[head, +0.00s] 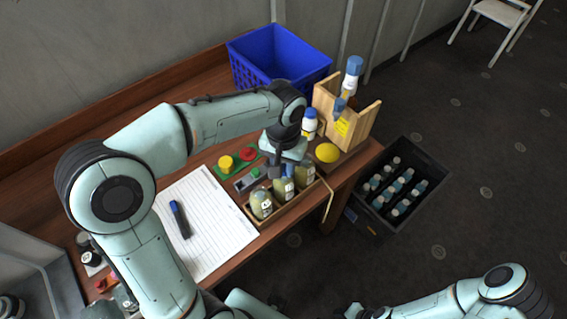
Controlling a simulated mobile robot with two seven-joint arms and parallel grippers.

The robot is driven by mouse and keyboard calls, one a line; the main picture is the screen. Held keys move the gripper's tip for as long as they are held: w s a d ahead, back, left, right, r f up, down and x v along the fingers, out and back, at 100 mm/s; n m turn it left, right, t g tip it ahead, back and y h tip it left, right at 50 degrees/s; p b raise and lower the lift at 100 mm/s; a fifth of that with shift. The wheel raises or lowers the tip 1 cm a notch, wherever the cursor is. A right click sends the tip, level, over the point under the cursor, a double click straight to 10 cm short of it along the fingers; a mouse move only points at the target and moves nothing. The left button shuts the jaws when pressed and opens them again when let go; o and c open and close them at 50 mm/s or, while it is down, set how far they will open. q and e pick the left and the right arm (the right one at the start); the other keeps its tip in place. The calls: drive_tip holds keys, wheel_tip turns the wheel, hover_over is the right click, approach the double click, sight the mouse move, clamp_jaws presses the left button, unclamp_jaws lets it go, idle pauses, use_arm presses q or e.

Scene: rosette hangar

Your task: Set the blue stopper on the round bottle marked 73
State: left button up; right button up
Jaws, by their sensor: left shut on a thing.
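Three round bottles of yellow-green liquid stand in a row in a wooden tray (294,213): a front one (261,204), a middle one (284,190) and a back one (305,173). Their labels are too small to read, so I cannot tell which is marked 73. My left gripper (281,170) points down just above the middle and back bottles. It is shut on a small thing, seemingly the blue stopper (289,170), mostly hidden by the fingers. I cannot tell if the stopper touches a bottle. My right gripper is out of view.
A blue basket (277,52), a wooden holder (346,125) and a white bottle (309,124) stand behind. A yellow dome (327,152) sits right of the gripper. Paper with a marker (180,219) lies left. A black crate of bottles (425,163) is on the floor.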

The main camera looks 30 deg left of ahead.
use_arm(q)
drive_tip(key=shift+f, duration=0.3)
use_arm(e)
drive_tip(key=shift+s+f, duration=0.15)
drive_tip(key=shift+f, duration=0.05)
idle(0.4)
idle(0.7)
use_arm(q)
drive_tip(key=o, duration=1.4)
drive_tip(key=shift+c, duration=0.2)
drive_tip(key=shift+r, duration=0.15)
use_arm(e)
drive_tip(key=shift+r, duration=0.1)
use_arm(q)
drive_tip(key=shift+r+p, duration=1.25)
drive_tip(key=shift+r, duration=1.05)
drive_tip(key=shift+w+r+p, duration=0.1)
drive_tip(key=shift+r+p, duration=0.6)
drive_tip(key=shift+r, duration=0.7)
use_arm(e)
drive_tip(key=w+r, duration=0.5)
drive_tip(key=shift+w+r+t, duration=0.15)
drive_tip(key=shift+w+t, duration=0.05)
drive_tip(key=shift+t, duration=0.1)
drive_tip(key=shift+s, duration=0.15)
